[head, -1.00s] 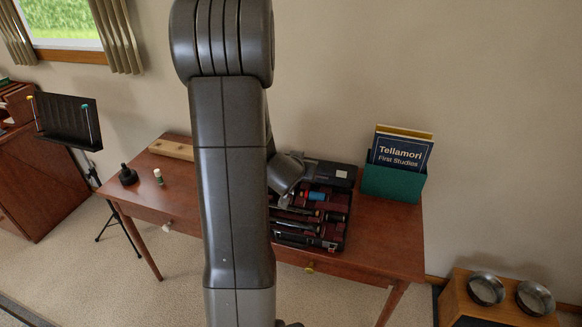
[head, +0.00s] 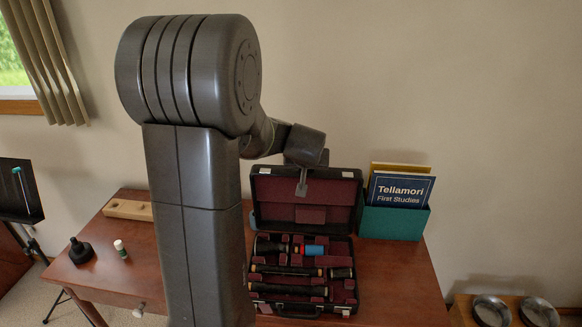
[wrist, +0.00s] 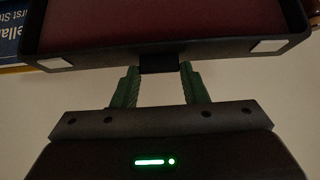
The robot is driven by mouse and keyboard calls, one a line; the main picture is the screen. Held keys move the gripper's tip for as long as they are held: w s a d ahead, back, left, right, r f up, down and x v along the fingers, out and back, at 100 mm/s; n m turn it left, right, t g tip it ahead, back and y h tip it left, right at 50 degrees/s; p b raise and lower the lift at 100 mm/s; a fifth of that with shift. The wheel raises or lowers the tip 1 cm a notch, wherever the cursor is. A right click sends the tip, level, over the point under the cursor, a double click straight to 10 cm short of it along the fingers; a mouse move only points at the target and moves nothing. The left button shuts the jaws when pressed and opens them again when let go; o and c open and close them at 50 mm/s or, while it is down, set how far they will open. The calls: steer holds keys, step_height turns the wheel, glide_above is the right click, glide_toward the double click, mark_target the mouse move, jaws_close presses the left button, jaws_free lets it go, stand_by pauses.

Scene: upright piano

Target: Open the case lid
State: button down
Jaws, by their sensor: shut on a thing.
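The black instrument case (head: 350,308) stands on the table with its lid (head: 360,205) raised at the back, the dark red lining facing forward. Several dark instrument pieces (head: 290,290) and a blue item (head: 314,250) lie in the base. My gripper (head: 302,186) is at the lid's upper edge. In the wrist view, the two green fingers of my gripper (wrist: 160,76) are shut on a small dark tab (wrist: 160,62) at the middle of the lid's edge (wrist: 220,52). My arm covers part of the table left of the case.
A green holder (head: 395,224) with a blue book (head: 400,190) stands right of the case. A wooden block (head: 128,210), a small bottle (head: 121,250) and a black object (head: 80,251) are on the table's (head: 400,285) left. The wall is behind.

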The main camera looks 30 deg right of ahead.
steer(key=shift+w+d+r, duration=0.15)
steer(key=shift+w+d, duration=0.75)
steer(key=shift+w, duration=0.2)
steer(key=shift+w+d, duration=0.55)
steer(key=shift+w, duration=0.2)
steer(key=c, duration=0.9)
jaws_free()
steer(key=shift+a, duration=0.1)
steer(key=shift+o, duration=0.3)
steer(key=b+v, duration=0.2)
steer(key=v, duration=1.1)
steer(key=shift+a+r+b, duration=0.15)
steer(key=shift+r+b, duration=0.15)
